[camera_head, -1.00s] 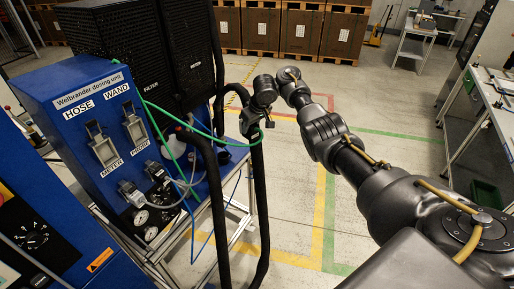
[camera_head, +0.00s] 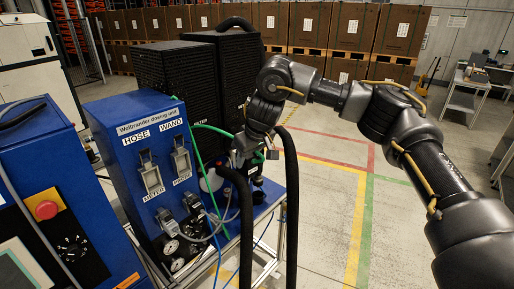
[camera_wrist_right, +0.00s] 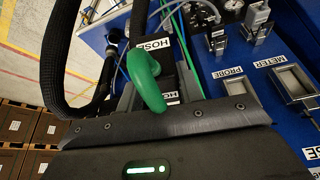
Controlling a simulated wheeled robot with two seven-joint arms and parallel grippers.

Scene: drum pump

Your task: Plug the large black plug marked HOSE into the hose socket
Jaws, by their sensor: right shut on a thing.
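The blue dosing unit (camera_head: 165,205) shows in the head view, with the label HOSE above a grey-framed hose socket (camera_head: 152,178) on its front. To its right, a like socket (camera_head: 181,160) sits under WAND. My right gripper (camera_head: 247,148) is just right of the unit's front, shut on the black plug. In the wrist view, the black plug (camera_wrist_right: 183,78) carries white HOSE labels and is partly hidden by the gripper's jaw and a green curved piece (camera_wrist_right: 146,80). The hose socket (camera_wrist_right: 293,83) is apart from the plug there. My left gripper is not in view.
Thick black hoses (camera_head: 291,200) hang below and beside my right gripper. Smaller grey plugs (camera_head: 193,203), gauges (camera_head: 171,247) and thin green and blue lines crowd the unit's lower front. A blue cabinet with a red button (camera_head: 46,209) stands at left.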

